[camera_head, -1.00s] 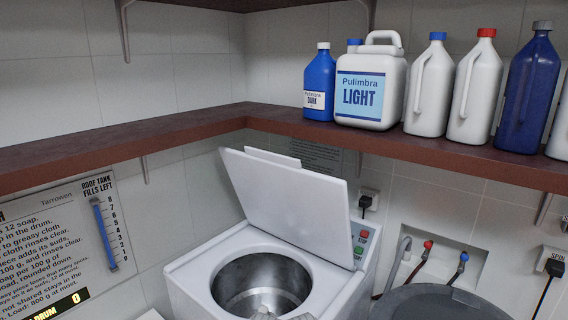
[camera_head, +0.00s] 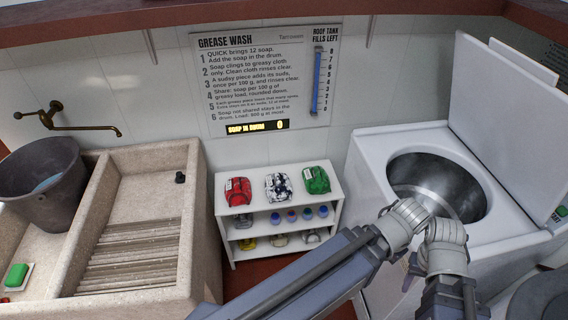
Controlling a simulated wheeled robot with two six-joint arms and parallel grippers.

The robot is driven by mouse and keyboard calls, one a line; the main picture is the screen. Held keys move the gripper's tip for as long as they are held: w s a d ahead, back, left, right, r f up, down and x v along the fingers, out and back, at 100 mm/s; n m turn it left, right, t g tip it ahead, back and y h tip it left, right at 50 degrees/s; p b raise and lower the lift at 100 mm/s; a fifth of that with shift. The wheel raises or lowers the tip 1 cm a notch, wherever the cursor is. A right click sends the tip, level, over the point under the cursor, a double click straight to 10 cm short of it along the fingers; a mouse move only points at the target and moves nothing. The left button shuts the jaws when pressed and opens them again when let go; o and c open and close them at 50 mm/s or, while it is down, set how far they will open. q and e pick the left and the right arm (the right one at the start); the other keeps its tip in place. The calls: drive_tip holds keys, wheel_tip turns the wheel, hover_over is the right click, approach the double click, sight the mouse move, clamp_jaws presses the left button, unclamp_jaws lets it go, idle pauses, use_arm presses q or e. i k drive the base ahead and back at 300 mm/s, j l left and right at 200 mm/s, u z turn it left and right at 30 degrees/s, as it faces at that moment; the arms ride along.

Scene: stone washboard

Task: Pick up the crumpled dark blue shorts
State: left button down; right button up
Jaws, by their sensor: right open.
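I cannot pick out any crumpled dark blue shorts in the head view. A small greyish bundle (camera_head: 242,221) on the middle shelf is too small to tell. My right arm is bent in front of the washer, its joints near the drum's front rim. One link runs down left to the bottom edge. My right gripper is open, but its fingertips are hard to make out. My left gripper is not in view.
The white washer (camera_head: 372,160) stands at the right with its lid (camera_head: 500,100) raised and its drum (camera_head: 430,175) open. A stone washboard sink (camera_head: 195,225) is at the left with a dark bucket (camera_head: 45,185). A green soap bar (camera_head: 16,275) lies at the lower left.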

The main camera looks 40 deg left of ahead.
sight(278, 187)
drive_tip(key=k+j+u, duration=0.1)
drive_tip(key=u, duration=0.25)
drive_tip(key=k+j+u, duration=0.1)
drive_tip(key=j+u, duration=0.4)
drive_tip(key=u, duration=0.2)
drive_tip(key=k, duration=0.05)
